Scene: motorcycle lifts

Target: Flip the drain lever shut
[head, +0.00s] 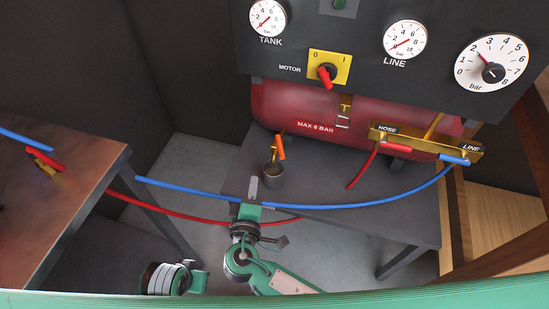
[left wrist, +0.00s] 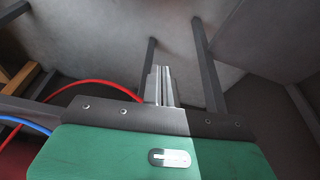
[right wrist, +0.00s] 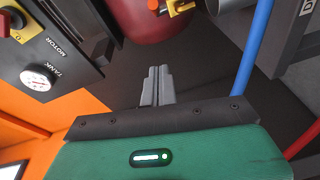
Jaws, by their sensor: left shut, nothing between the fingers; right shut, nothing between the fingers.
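The drain lever (head: 281,147) is a small orange handle on a brass valve under the front of the red tank (head: 330,112). In the head view it runs roughly up and down, beside the brass outlet. A grey cup (head: 273,177) stands below the outlet. My right gripper (head: 253,188) is shut and empty, just left of and nearer than the cup, apart from the lever. In the right wrist view its fingers (right wrist: 157,86) are together, with the lever (right wrist: 153,4) cut by the top edge. My left gripper (left wrist: 160,85) is shut and empty, low over the floor.
A blue hose (head: 330,206) and a red hose (head: 180,212) cross close to my right gripper. The gauge panel (head: 370,55) overhangs the tank. A brown bench (head: 55,200) stands at left. The dark table (head: 400,215) is bare at front right.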

